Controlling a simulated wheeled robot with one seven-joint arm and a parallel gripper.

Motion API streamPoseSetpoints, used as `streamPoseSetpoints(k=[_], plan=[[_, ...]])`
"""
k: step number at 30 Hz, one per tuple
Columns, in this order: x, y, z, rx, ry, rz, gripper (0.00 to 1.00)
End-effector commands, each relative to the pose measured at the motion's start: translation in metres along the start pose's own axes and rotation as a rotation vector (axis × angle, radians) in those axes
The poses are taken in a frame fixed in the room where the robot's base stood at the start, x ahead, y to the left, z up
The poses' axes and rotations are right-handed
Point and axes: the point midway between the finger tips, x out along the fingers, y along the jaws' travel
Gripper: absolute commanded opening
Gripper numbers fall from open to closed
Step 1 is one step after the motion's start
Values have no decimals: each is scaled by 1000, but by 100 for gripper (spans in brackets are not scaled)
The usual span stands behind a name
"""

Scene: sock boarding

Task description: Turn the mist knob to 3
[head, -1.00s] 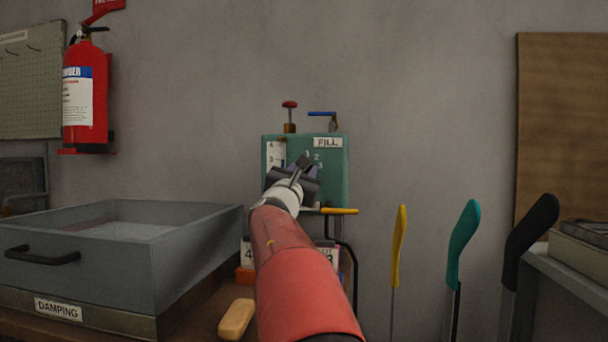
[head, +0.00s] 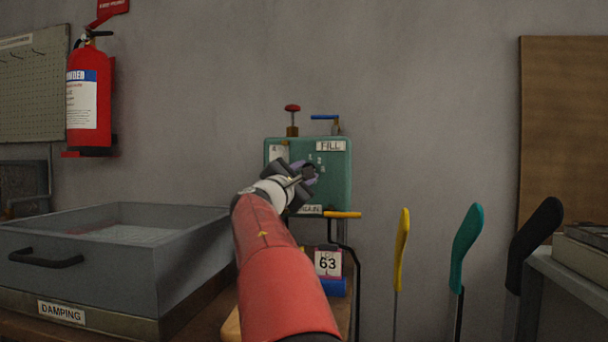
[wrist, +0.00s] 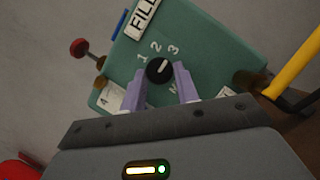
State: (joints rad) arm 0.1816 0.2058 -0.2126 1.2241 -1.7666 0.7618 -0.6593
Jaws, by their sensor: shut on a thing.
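The mist knob (wrist: 160,70) is a round black dial with a white mark, on the front of a green box (head: 338,190). Digits 1, 2 and 3 are printed around it. In the wrist view the white mark points up and right, roughly toward the 3. My gripper (wrist: 161,68) has its two purple fingers on either side of the knob and is shut on it. In the head view my gripper (head: 306,174) is in front of the box face and hides the knob.
A red-topped valve (head: 292,120) and a blue lever (head: 325,117) stand on the box. A yellow lever (head: 343,215) sticks out below. A grey DAMPING tray (head: 190,260) stands at left. Yellow, teal and black handles (head: 465,240) rise at right.

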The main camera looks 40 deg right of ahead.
Motion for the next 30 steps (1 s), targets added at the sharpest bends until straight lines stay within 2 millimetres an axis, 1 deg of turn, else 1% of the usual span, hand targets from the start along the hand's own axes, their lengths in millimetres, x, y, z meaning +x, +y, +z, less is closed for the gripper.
streamPoseSetpoints(k=[9, 10, 14, 23, 26, 30], plan=[[0, 0, 0, 3, 0, -1, 8], [0, 0, 0, 3, 0, -1, 33], [0, 0, 0, 2, 0, -1, 50], [-1, 0, 0, 2, 0, 0, 51], [-10, 0, -1, 2, 2, 1, 51], [-34, -1, -2, 3, 3, 2, 51]])
